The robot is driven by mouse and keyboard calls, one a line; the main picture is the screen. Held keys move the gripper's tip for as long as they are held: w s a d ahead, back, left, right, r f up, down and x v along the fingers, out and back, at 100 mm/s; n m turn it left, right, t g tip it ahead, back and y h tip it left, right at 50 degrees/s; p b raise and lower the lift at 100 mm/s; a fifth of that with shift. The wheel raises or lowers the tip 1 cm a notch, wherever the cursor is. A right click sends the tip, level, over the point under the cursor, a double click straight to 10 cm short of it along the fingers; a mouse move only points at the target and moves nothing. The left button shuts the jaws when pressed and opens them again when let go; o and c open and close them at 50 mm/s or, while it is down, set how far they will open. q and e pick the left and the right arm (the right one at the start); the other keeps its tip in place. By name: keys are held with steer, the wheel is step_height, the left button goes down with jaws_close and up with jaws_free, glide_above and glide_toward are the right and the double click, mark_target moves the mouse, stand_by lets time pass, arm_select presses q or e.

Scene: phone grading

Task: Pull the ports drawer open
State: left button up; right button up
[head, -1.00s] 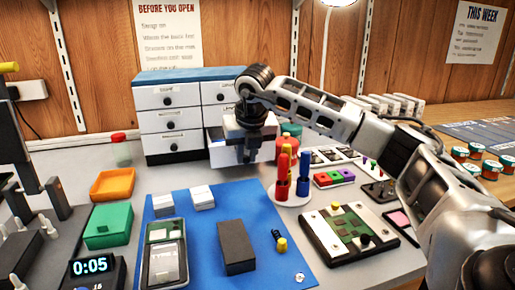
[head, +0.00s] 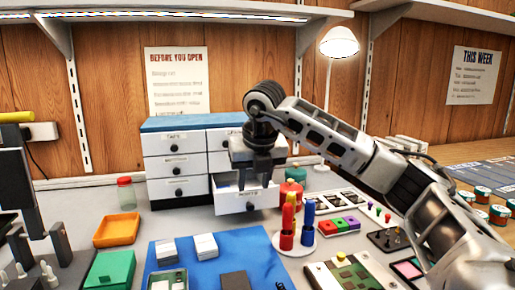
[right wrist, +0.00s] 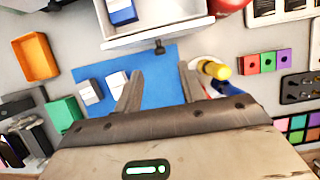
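The ports drawer (head: 232,205) is the bottom right drawer of a white cabinet (head: 176,148) with a blue top. It stands pulled out, with its inside partly in view. Its dark knob shows on the front, and also in the right wrist view (right wrist: 159,47). In that view the drawer (right wrist: 150,38) holds a blue and white item. My right gripper (head: 256,183) is open and empty, over the drawer front in the head view. Its fingertips (right wrist: 160,72) are apart from the knob in the right wrist view. My left gripper is not in view.
A red-lidded jar (head: 125,193) stands left of the cabinet. A round red item (head: 295,175) and a holder with red and blue tools (head: 307,225) stand close right of the drawer. A blue mat (head: 225,262), orange tray (head: 117,229) and green box (head: 110,268) lie in front.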

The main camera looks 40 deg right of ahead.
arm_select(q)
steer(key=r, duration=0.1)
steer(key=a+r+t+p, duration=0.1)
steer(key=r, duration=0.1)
arm_select(e)
steer(key=v, duration=0.8)
steer(key=shift+r, duration=0.3)
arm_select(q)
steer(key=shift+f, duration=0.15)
arm_select(e)
steer(key=shift+a, duration=0.1)
